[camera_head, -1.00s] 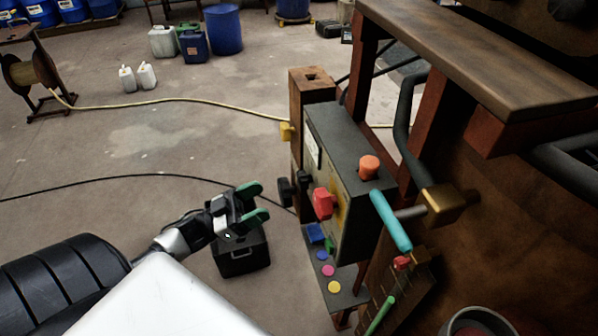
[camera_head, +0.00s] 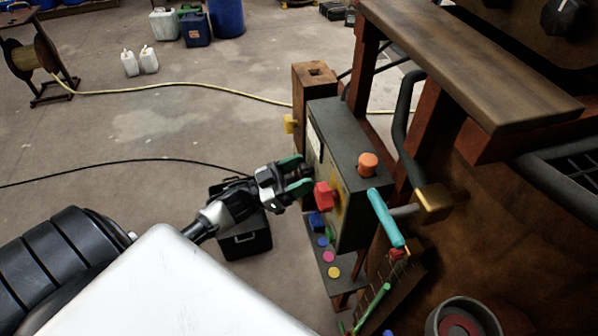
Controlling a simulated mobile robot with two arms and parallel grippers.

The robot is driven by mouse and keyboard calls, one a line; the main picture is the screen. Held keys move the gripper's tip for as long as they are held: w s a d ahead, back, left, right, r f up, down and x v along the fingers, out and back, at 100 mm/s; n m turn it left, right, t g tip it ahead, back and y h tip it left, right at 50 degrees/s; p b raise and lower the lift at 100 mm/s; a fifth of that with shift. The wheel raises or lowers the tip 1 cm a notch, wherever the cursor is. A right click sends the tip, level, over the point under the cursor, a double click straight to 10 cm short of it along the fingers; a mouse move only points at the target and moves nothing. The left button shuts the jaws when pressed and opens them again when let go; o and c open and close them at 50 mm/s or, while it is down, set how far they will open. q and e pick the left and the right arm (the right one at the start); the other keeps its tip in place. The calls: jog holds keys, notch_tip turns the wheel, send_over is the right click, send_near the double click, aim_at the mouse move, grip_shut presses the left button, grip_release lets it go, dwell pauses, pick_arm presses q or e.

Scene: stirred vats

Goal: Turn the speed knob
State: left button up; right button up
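A dark grey control box (camera_head: 357,148) stands right of the middle on a post. Its left-facing front carries a red knob (camera_head: 326,195) over a yellow patch and, farther along, a dark knob (camera_head: 306,171), now mostly hidden by my gripper. I cannot tell from any label which one is the speed knob. My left gripper (camera_head: 303,174) has its two green-padded fingers apart, at the front of the box beside the red knob. The dark knob appears between or just behind the fingertips; I cannot tell whether they touch it. My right gripper is not in view.
An orange button (camera_head: 368,164) tops the box, and a cyan lever (camera_head: 388,218) sticks out at its right. Coloured buttons (camera_head: 333,272) sit on a panel below. A black case (camera_head: 246,240) stands on the floor under my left arm. The floor to the left is mostly open.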

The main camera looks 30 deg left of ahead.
pick_arm(q)
jog(key=c, duration=0.8)
jog(key=m+g+b, duration=0.3)
jog(key=m, duration=0.5)
jog(key=m+g+b, duration=0.3)
jog(key=m+b, duration=0.1)
jog(key=m, duration=0.4)
jog(key=m+g+h+b, duration=0.1)
jog(key=m+g+b, duration=0.2)
jog(key=m, duration=0.5)
jog(key=shift+a+b, duration=0.1)
jog(key=shift+b, duration=0.45)
jog(key=o, duration=1)
jog(key=shift+r, duration=0.1)
jog(key=shift+c, duration=0.2)
